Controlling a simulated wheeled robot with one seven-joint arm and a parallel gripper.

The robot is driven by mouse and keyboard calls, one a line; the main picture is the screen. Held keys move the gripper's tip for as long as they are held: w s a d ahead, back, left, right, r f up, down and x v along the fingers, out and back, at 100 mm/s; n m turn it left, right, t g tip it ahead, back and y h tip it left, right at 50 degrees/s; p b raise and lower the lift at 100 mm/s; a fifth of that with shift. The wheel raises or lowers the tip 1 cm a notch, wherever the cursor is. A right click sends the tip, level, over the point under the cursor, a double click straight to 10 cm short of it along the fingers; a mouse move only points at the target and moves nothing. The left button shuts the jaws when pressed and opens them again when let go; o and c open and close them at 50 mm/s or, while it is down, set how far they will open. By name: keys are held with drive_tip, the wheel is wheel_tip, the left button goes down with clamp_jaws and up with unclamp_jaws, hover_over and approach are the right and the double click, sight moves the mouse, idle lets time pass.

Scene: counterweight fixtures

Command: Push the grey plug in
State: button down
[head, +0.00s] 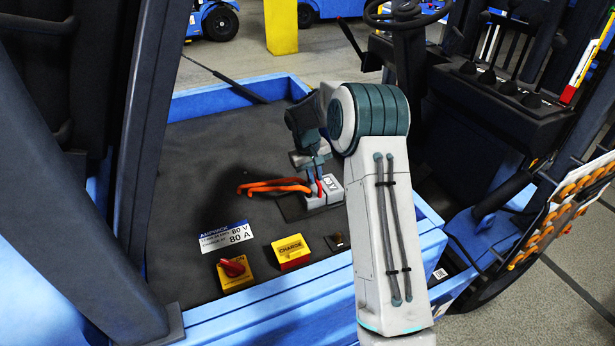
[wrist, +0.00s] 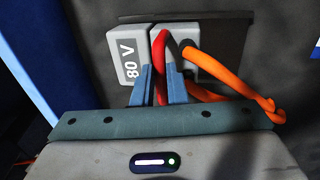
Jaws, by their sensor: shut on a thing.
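The grey plug (wrist: 208,68) has thick orange cables and a red handle (wrist: 158,58). It sits right beside a grey block marked 80 V (wrist: 127,62), the socket side. In the wrist view only a thin dark seam shows between them; whether they are fully mated I cannot tell. In the head view the plug (head: 310,202) and the marked block (head: 332,187) stand on a dark plate. My gripper (wrist: 160,80) has its blue fingers on either side of the red handle, shut on the plug. In the head view my gripper (head: 316,178) points down and partly hides it.
Orange cables (head: 270,187) run left over the dark deck. A blue rim (head: 300,295) bounds the deck; a lever console (head: 497,90) stands right.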

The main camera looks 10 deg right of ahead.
sight(308, 193)
drive_tip(key=shift+d, duration=0.3)
drive_tip(key=c, duration=1.5)
unclamp_jaws()
drive_tip(key=shift+d, duration=0.2)
drive_tip(key=shift+o, duration=0.2)
drive_tip(key=shift+a, duration=0.3)
drive_tip(key=shift+w+r, duration=0.1)
drive_tip(key=shift+r, duration=0.1)
wheel_tip(308, 193, up, 13)
drive_tip(key=a+b, duration=0.2)
drive_tip(key=shift+s+a, duration=0.2)
drive_tip(key=shift+s, duration=0.1)
drive_tip(key=shift+r, duration=0.15)
